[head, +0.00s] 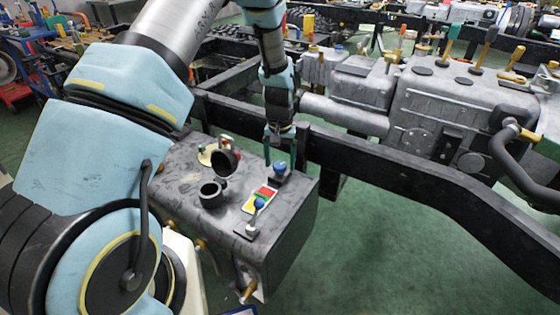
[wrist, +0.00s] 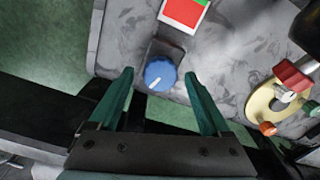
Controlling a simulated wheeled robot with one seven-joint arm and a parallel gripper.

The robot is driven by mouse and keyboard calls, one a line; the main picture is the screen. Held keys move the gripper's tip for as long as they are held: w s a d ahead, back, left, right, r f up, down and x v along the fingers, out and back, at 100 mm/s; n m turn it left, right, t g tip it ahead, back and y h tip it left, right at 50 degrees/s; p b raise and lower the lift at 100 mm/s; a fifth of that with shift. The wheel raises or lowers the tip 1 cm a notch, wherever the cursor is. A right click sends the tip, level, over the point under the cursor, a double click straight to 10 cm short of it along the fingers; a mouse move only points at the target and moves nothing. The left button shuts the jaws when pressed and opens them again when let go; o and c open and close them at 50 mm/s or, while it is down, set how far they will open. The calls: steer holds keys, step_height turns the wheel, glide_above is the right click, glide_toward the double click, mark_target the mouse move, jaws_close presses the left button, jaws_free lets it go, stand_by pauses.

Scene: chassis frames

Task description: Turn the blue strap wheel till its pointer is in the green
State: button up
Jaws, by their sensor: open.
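The blue wheel (wrist: 160,75) is a ribbed round knob on a dark base, on top of a dark grey tank (head: 190,185). Its white pointer line points to the lower left in the wrist view. In the head view the blue wheel (head: 280,167) sits near the tank's far right edge. A card with red, green and yellow fields (head: 261,197) lies beside it; the wrist view shows the card's red and some green (wrist: 185,11). My gripper (wrist: 160,73) is open and empty, its fingertips on either side of the wheel in the picture. I see gaps; the height difference is unclear.
A second blue-topped control (head: 258,204) stands in front of the card. A black open filler neck (head: 212,193) and a yellow plate with a red part (wrist: 262,105) are also on the tank. A black chassis rail (head: 400,170) runs close behind the tank.

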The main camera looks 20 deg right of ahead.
mark_target(280, 164)
step_height(280, 164, up, 11)
steer(key=b, duration=0.1)
stand_by(0.4)
steer(key=shift+f, duration=0.15)
stand_by(1.1)
